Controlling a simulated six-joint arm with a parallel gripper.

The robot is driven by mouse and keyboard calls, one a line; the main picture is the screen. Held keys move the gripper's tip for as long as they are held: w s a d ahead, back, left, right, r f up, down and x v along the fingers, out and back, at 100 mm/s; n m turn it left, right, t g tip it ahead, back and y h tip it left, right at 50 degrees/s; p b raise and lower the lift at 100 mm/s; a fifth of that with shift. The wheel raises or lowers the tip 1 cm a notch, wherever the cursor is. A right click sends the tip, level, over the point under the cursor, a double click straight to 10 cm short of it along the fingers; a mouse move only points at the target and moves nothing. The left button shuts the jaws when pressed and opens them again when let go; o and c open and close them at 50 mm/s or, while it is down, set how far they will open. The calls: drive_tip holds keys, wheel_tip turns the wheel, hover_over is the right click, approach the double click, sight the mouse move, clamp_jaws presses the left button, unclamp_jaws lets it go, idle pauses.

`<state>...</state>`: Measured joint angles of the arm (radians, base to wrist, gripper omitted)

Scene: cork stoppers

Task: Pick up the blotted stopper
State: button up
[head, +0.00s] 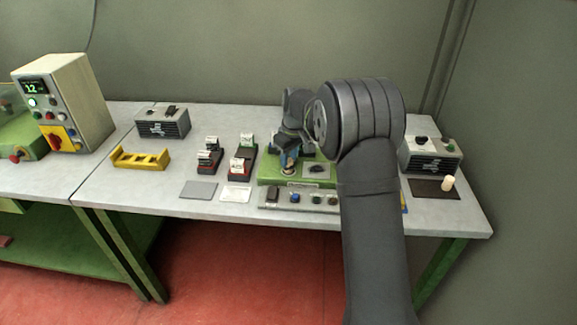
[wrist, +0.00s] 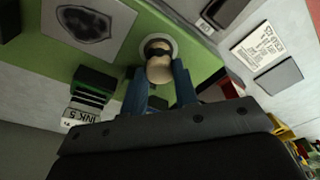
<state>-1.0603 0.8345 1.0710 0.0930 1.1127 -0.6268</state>
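A pale cork stopper (wrist: 159,70) with a dark band or mark on it stands on a round white disc (wrist: 173,41) in the wrist view. In the head view, the disc (head: 288,172) is on the green board at mid-table. My gripper (wrist: 160,78) has blue fingers, one on each side of this stopper; whether they press on it or leave a thin gap does not show. In the head view my gripper (head: 289,158) points down over the disc. A second pale stopper (head: 448,183) stands upright at the right; no blot shows on it.
The green board (head: 266,170) also bears a grey plate with a dark blot (wrist: 90,25). Small ink-pad stands (head: 240,165) are left of it, and a row of buttons (head: 295,198) is in front. A yellow rack (head: 141,158) is farther left. A dark mat (head: 428,188) lies right.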

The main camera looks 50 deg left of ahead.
drive_tip(key=shift+c, duration=1.1)
